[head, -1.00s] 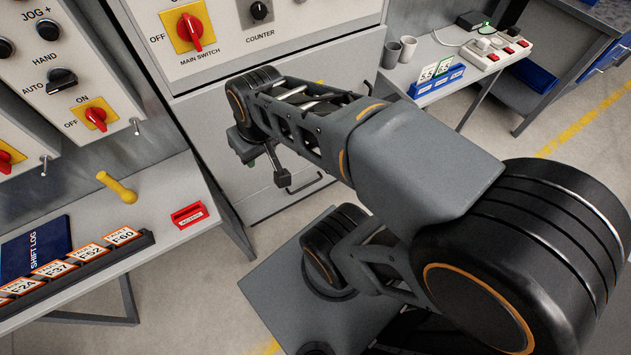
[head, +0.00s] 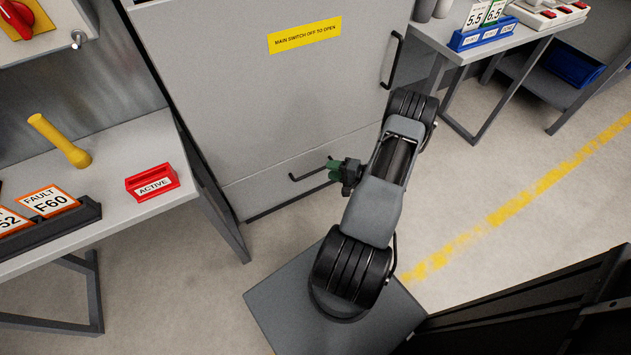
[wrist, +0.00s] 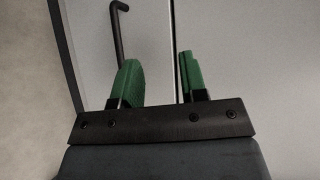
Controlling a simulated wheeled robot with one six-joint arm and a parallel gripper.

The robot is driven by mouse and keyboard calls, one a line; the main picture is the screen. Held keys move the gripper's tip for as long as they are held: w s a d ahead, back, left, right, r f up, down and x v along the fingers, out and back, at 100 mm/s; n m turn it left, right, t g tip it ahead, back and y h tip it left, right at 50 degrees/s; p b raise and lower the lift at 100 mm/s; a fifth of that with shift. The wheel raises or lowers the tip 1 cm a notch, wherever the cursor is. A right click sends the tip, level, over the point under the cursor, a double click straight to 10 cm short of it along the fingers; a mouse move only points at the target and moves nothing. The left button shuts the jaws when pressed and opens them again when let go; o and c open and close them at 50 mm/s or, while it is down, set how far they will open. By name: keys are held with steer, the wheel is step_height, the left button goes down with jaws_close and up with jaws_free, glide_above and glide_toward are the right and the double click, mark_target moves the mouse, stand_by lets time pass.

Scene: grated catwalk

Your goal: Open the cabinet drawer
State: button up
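The cabinet drawer (head: 255,186) is the low grey front at the cabinet's bottom, and it looks shut. Its black bar handle (head: 305,176) shows to the left of my gripper (head: 334,169), which partly hides the right end. In the wrist view, my gripper (wrist: 160,78) has its two green fingers apart with nothing seen between them. There the handle (wrist: 118,32) shows beyond the left finger, which covers part of it. The drawer (wrist: 146,40) lies left of the dark seam. I cannot tell whether a finger touches the handle.
The cabinet door (head: 270,95) above is closed, with a yellow label (head: 305,35) and a vertical handle (head: 392,60). A left table (head: 150,135) holds a red ACTIVE block (head: 152,183) and a yellow object (head: 60,140). Another table (head: 490,45) stands right. Floor before the drawer is free.

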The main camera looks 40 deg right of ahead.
mark_target(316, 171)
step_height(316, 171, down, 9)
steer(key=s+d+m+t+h+b, duration=0.2)
steer(key=s+d+m+h, duration=0.1)
steer(key=shift+h, duration=0.3)
steer(key=b+x, duration=0.1)
steer(key=x, duration=0.5)
steer(key=b+x, duration=0.2)
steer(key=x, duration=0.5)
steer(key=shift+w+a+r, duration=0.1)
steer(key=shift+w+r, duration=0.1)
steer(key=shift+w, duration=0.1)
steer(key=shift+c, duration=0.3)
jaws_close()
